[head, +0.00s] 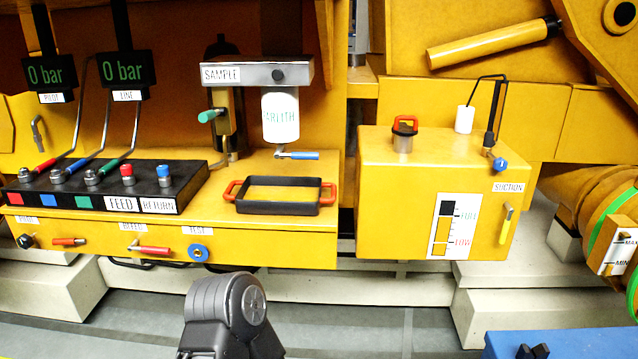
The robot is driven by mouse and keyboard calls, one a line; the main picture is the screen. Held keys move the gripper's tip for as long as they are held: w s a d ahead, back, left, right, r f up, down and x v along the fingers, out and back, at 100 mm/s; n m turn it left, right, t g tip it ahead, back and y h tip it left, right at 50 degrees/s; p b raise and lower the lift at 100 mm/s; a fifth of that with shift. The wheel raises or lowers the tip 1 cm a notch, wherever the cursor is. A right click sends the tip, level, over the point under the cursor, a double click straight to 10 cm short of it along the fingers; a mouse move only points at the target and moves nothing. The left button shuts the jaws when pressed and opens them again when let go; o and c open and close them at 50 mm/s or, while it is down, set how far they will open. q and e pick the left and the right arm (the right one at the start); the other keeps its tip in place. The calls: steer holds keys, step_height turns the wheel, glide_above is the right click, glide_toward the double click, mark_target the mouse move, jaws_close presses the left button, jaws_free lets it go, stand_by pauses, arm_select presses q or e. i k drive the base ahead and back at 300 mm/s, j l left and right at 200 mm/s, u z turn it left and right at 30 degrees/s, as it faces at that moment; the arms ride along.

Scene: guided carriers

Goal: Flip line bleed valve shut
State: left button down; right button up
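On the front face of the yellow bench, a red-handled lever valve (150,250) sits under the BLEED label (132,227), its handle lying nearly level and pointing right. A second red-handled lever (68,241) sits further left, also nearly level. I cannot read which of the two is marked for the line. The line gauge (124,69) and the pilot gauge (51,73) both read 0 bar. Neither gripper shows; a dark grey rounded link of my own arm stands at the bottom, below the bench.
A blue round TEST fitting (198,252) is right of the levers. A black tray with red handles (279,195) stands on the bench. A yellow tank (405,190) with a level gauge is to the right. A blue surface (560,345) is at the lower right. Grey floor shows below.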

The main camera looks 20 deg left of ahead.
mark_target(133, 246)
steer(key=u, duration=1.8)
